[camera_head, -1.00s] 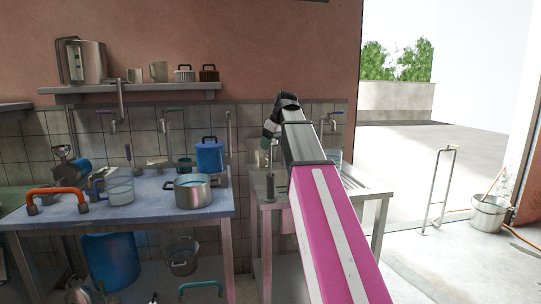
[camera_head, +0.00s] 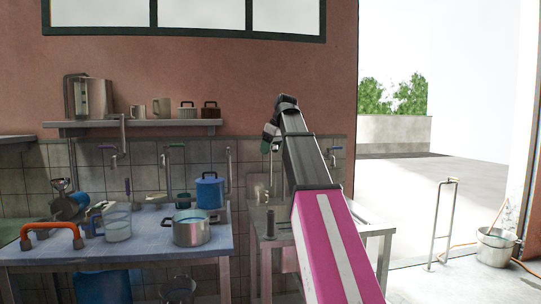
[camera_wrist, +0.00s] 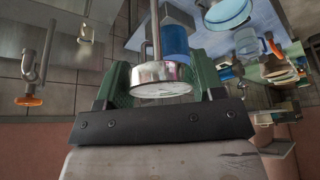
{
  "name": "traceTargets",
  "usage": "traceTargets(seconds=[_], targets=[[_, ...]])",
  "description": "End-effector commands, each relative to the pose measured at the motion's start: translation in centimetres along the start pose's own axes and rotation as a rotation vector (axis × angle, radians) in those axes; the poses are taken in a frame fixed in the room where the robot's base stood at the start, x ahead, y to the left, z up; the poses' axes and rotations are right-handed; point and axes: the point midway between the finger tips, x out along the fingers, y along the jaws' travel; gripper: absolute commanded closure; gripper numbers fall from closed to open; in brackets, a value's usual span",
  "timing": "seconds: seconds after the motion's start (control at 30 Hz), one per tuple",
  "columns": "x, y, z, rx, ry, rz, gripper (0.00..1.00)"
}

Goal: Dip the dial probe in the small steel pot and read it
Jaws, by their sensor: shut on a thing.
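My gripper (camera_wrist: 160,66) has green fingers shut on the dial probe (camera_wrist: 162,78). The probe has a round steel head with a pale dial, and its thin stem points away from the gripper. In the head view my gripper (camera_head: 269,138) hangs at the arm's end, right of the pots and above table height; the probe is hard to make out there. The small steel pot (camera_head: 191,233) stands on the blue table, holding pale bluish liquid. A pot rim with similar liquid shows at the top of the wrist view (camera_wrist: 228,14). The probe is apart from it.
A clear jug (camera_head: 117,228) and an orange handle (camera_head: 52,232) are left of the pot. A blue lidded container (camera_head: 209,191) stands behind it. A steel table (camera_head: 270,240) is on the right. Taps and a shelf (camera_head: 140,128) line the wall.

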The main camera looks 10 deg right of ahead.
Motion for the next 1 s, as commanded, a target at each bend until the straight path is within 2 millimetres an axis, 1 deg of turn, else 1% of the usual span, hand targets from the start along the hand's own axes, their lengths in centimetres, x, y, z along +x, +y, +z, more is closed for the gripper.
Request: traceTargets(seconds=[1.0], targets=[[-6.5,0.1,-2.8,-0.001,0.0,0.0,0.62]])
